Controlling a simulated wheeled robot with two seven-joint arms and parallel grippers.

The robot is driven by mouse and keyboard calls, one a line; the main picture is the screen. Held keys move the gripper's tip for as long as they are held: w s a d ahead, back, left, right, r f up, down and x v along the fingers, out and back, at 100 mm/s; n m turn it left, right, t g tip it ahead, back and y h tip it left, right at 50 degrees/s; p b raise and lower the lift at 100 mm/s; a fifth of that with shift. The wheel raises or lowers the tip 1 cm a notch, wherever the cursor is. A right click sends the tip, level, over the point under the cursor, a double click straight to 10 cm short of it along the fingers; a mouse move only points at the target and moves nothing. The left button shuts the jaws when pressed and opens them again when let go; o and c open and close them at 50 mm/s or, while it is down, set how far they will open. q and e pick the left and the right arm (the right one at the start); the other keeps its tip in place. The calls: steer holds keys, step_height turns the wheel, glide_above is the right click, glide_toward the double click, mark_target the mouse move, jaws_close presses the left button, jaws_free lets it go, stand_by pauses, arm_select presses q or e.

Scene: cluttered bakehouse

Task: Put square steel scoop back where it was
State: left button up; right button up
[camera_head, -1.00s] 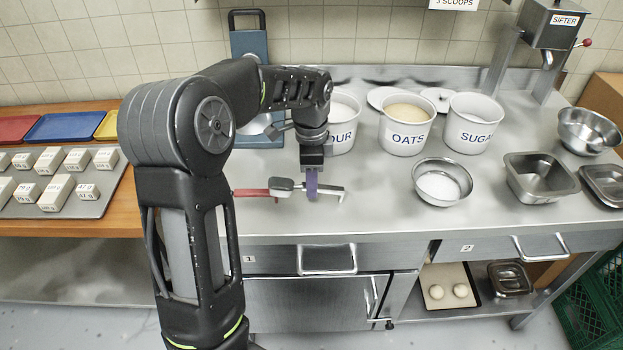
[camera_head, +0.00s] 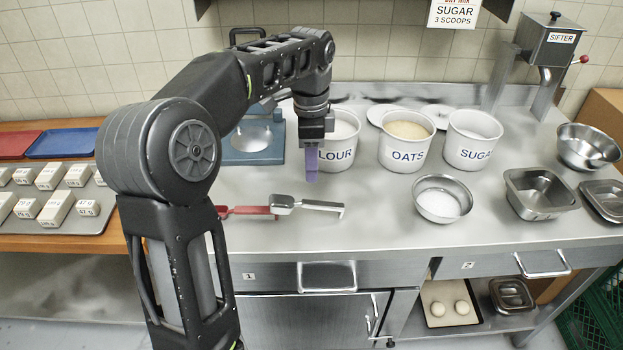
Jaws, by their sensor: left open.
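A steel scoop (camera_head: 283,204) with a small boxy head lies on the steel counter (camera_head: 380,215). Its thin handle runs right to a bent end. A red piece (camera_head: 246,211) lies against its left side; I cannot tell whether it is a separate tool. My left gripper (camera_head: 311,175), with purple fingers, points down above and behind the scoop's handle, in front of the flour bin. It is open, empty and apart from the scoop. My right gripper is not in view.
Bins of flour (camera_head: 340,150), oats (camera_head: 402,153) and sugar (camera_head: 472,150) stand behind. A steel bowl (camera_head: 443,198) and a square pan (camera_head: 541,193) are on the right. A blue scale (camera_head: 250,156) stands behind my arm. The counter's front strip is clear.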

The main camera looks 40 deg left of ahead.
arm_select(q)
step_height(320, 180, up, 2)
steer(key=shift+r, duration=0.1)
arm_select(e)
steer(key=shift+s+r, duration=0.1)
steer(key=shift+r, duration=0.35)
arm_select(q)
steer(key=shift+s, duration=0.1)
stand_by(0.4)
